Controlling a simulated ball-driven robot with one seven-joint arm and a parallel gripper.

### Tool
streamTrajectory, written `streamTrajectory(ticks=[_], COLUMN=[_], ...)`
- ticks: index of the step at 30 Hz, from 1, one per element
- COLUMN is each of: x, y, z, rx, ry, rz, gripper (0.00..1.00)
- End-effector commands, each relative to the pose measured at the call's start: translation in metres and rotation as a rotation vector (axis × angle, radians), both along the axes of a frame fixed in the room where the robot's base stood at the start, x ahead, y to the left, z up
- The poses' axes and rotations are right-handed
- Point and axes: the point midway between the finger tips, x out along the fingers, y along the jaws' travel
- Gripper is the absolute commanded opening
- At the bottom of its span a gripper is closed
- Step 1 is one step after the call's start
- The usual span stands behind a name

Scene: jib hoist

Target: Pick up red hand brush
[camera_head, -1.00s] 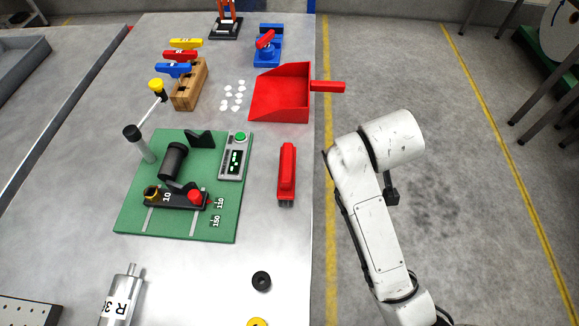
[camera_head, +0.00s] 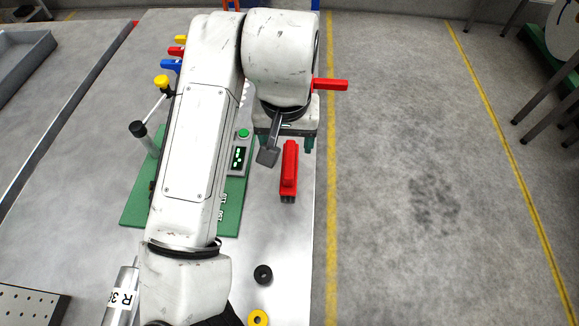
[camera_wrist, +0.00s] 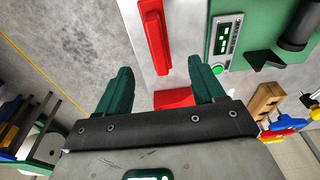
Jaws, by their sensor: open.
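The red hand brush (camera_head: 289,172) lies on the metal table near its right edge, lengthwise away from me, to the right of the green board. It also shows in the wrist view (camera_wrist: 154,38), beyond and between the fingertips. My gripper (camera_head: 287,140) is over the table just past the brush's far end, with its fingers apart and nothing between them. The open green fingers also show in the wrist view (camera_wrist: 162,82). The brush and the fingers look apart. How high the gripper is above the table I cannot tell.
A black ring (camera_head: 263,274) and yellow ring (camera_head: 258,318) lie nearer.

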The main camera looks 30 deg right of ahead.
Motion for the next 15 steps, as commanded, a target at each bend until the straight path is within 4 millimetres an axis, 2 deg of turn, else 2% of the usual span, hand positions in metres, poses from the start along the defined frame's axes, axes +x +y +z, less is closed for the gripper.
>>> streamTrajectory(ticks=[6, 15], x=[0.003, 0.007], y=[-0.003, -0.006], z=[-0.033, -0.057], rx=[0.001, 0.000], ry=[0.004, 0.002], rz=[0.001, 0.000], gripper=[0.68, 0.68])
